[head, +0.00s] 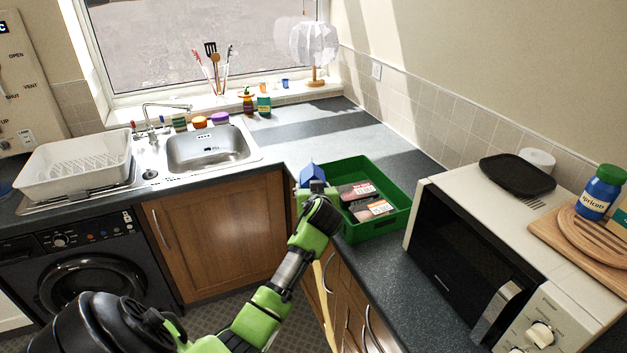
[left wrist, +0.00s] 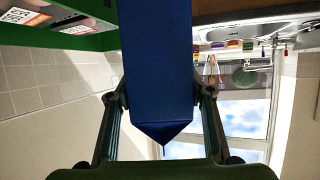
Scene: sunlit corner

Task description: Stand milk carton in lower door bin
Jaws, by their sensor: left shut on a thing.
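The milk carton is blue with a pointed top; its upper part (head: 312,172) shows in the head view at the left edge of the green crate. My left gripper (head: 318,189) is shut on it and hides its lower part there. In the left wrist view the blue carton (left wrist: 157,65) fills the middle, between the two fingers of my left gripper (left wrist: 160,97). I cannot tell whether the carton touches the crate. No door bin is in view. My right gripper is not in view.
The green crate (head: 399,222) on the worktop holds several packs with labels. A microwave (head: 470,245) stands to its right, with a black tray (head: 517,174) on top. The sink (head: 207,148) and white dish rack (head: 75,160) are at the left. The worktop behind the crate is clear.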

